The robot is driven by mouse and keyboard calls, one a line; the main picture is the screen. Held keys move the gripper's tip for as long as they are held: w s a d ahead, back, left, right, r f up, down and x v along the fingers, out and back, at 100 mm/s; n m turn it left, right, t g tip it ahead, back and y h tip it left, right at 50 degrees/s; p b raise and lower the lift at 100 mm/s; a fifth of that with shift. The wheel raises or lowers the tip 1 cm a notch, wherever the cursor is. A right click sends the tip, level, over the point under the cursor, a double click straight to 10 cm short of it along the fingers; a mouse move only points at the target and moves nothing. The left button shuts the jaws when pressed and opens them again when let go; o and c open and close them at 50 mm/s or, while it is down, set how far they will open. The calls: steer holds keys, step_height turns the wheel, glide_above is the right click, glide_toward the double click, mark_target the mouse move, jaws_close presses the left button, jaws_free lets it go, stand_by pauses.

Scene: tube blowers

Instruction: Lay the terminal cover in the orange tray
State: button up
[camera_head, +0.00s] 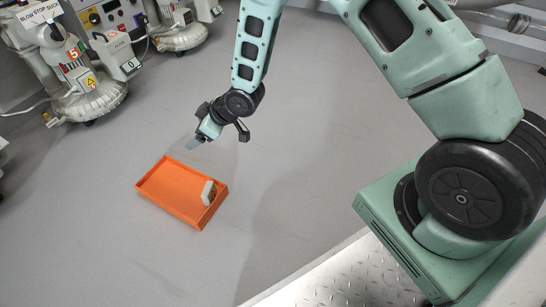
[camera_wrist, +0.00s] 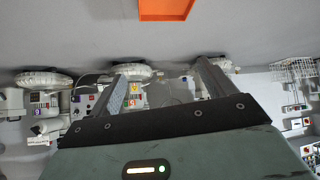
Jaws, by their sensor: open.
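The orange tray (camera_head: 170,188) lies on the grey floor in the middle left of the head view. A small off-white piece, apparently the terminal cover (camera_head: 208,192), is at the tray's right end. It looks tilted or on edge by the end wall; its exact contact is too small to tell. My gripper (camera_head: 192,146) is open, above and behind the tray in the head view, apart from the cover. In the wrist view my gripper (camera_wrist: 162,76) has its two fingers spread wide. The tray's edge (camera_wrist: 165,10) shows at the top there; the cover is not in that view.
Tube blowers (camera_head: 88,97) with round grey bases stand at the upper left, with a control panel (camera_head: 108,17) among them. They also line the wrist view's middle (camera_wrist: 45,80). The floor around the tray (camera_head: 110,250) is clear.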

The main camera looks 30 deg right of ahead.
steer(key=s+a+r+g+h, duration=0.1)
steer(key=s+r+h, duration=0.1)
steer(key=s+r, duration=0.45)
steer(key=s+d+r+m+g+h, duration=0.1)
steer(key=s+r, duration=0.4)
steer(key=s, duration=0.4)
steer(key=s+d+r+g+h, duration=0.1)
steer(key=s+d+r+g, duration=0.1)
steer(key=s+r, duration=0.3)
steer(key=s+d+r+m+g+h, duration=0.1)
steer(key=s+r, duration=0.3)
steer(key=s, duration=0.9)
steer(key=shift+s+d+r+m+g+h, duration=0.3)
steer(key=shift+s+d+r+g+h, duration=0.1)
steer(key=shift+d+g+h, duration=0.25)
steer(key=shift+w+a+r, duration=0.1)
step_height(320, 180, up, 48)
steer(key=p, duration=4.8)
steer(key=shift+r, duration=0.1)
